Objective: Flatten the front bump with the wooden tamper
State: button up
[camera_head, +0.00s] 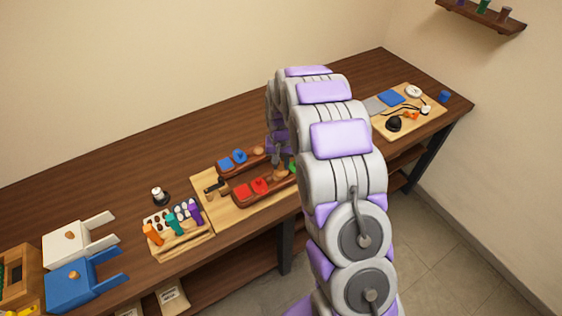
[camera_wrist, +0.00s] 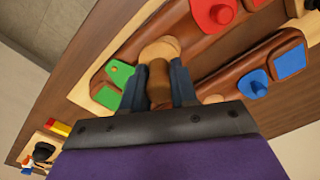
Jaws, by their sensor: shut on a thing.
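My gripper (camera_wrist: 157,78) is shut on the wooden tamper (camera_wrist: 159,88), a brown piece between its two dark fingers in the wrist view. Just past the tamper is a pale tan rounded bump (camera_wrist: 163,46) on the front brown leather strip (camera_wrist: 181,30), between a green piece and a red piece. The tamper overlaps the bump in this view; I cannot tell whether they touch. In the head view my gripper (camera_head: 280,157) is low over the right end of the front strip (camera_head: 240,194), and my arm hides part of it.
The back strip (camera_head: 225,172) has blue pieces and its own tan bump (camera_head: 258,150). Both strips lie on a light wooden board (camera_head: 209,200). A rack of coloured tools (camera_head: 180,238) stands to the left. Another board (camera_head: 431,123) with small parts is at the right.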

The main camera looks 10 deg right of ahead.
jog(key=shift+a+f, duration=0.3)
jog(key=shift+f, duration=0.05)
jog(key=shift+d+f, duration=0.15)
jog(key=shift+d, duration=0.05)
jog(key=shift+f+p, duration=0.4)
jog(key=shift+p, duration=0.1)
dwell(2.6)
jog(key=shift+r+p, duration=0.7)
jog(key=shift+r, duration=1.85)
